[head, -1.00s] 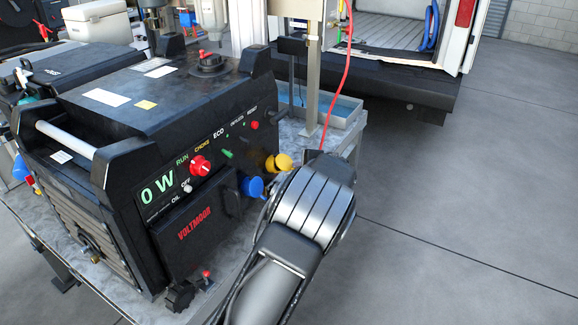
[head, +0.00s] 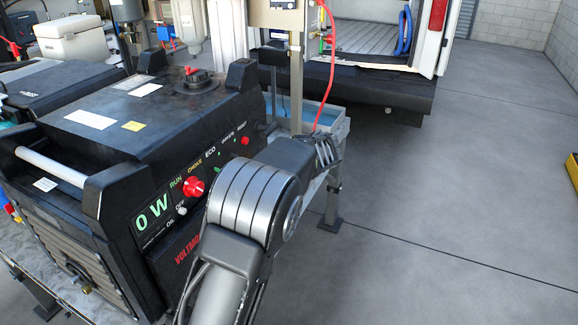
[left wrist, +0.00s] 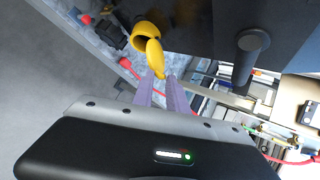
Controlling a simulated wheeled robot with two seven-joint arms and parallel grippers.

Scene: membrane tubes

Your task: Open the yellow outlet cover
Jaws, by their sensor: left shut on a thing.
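The yellow outlet (left wrist: 147,31) is on the dark panel in the left wrist view. Its yellow cover (left wrist: 156,61) is tilted away from the mouth, which shows partly dark. My left gripper (left wrist: 160,80) is shut on the free end of the cover, between its two purple fingers. In the head view my left arm hides the outlet, the cover and the fingers. The outlet belongs to the black generator (head: 120,125) with a green "0 W" display. My right gripper is in neither view.
The generator stands on a metal table (head: 335,145). Its red knob (head: 194,187) is beside my arm. A red hose (head: 327,80) hangs by a metal post (head: 296,85) behind. An open van (head: 370,65) is at the back. The floor (head: 460,200) to the right is clear.

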